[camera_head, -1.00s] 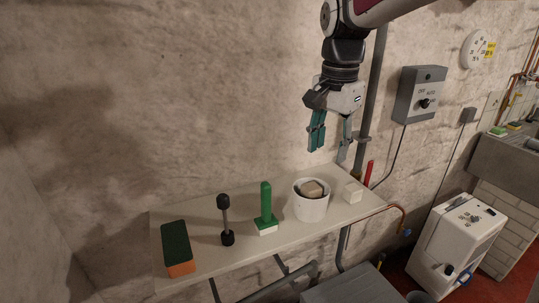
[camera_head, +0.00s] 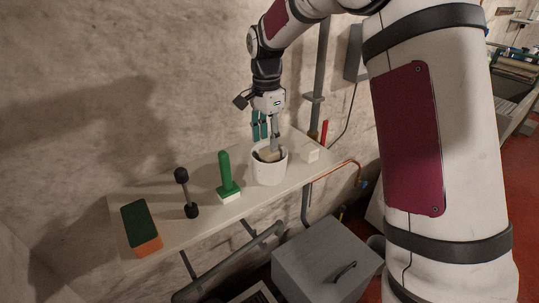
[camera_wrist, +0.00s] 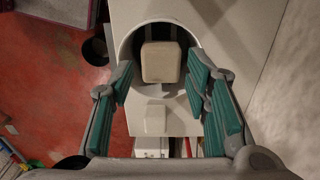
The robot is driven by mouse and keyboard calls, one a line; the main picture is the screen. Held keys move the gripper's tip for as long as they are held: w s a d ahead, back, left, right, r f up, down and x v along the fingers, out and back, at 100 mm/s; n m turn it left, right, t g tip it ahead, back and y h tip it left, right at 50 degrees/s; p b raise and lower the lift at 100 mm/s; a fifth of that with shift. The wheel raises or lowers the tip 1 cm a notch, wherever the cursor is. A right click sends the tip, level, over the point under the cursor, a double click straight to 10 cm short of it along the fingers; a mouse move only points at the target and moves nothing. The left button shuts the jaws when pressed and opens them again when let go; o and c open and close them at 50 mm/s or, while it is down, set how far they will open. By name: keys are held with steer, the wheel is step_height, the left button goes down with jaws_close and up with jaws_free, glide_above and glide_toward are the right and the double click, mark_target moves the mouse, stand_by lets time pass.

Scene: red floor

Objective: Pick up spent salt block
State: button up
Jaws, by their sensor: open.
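A tan block (camera_head: 268,155) sits inside a white bucket (camera_head: 270,175) on the shelf; a smaller pale block (camera_head: 312,155) stands on the shelf just right of the bucket. No label shows which is the spent salt block. My gripper (camera_head: 267,138) points down over the bucket, open and empty, its fingertips about at the bucket's mouth. In the wrist view the tan block (camera_wrist: 161,62) lies between and beyond my open teal-padded fingers (camera_wrist: 160,78), apart from both. The pale block (camera_wrist: 155,120) shows below it. The bucket's inside is partly hidden in the head view.
The shelf (camera_head: 235,213) also holds a green-handled stamp-like tool (camera_head: 226,175), a black dumbbell-shaped tool (camera_head: 187,193) and a green-and-orange sponge-like block (camera_head: 141,229). The wall is close behind. A grey box (camera_head: 325,262) stands below the shelf.

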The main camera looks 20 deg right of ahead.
mark_target(269, 152)
steer(key=shift+w+d+f+p, duration=0.1)
steer(key=shift+d+f+p, duration=0.1)
steer(key=shift+f, duration=0.7)
steer(key=shift+w+d+f+p, duration=0.1)
steer(key=shift+f+p, duration=0.05)
steer(key=shift+f, duration=0.75)
steer(key=shift+d+f+p, duration=0.1)
steer(key=shift+f+p, duration=0.1)
steer(key=shift+f, duration=0.7)
steer(key=c, duration=0.8)
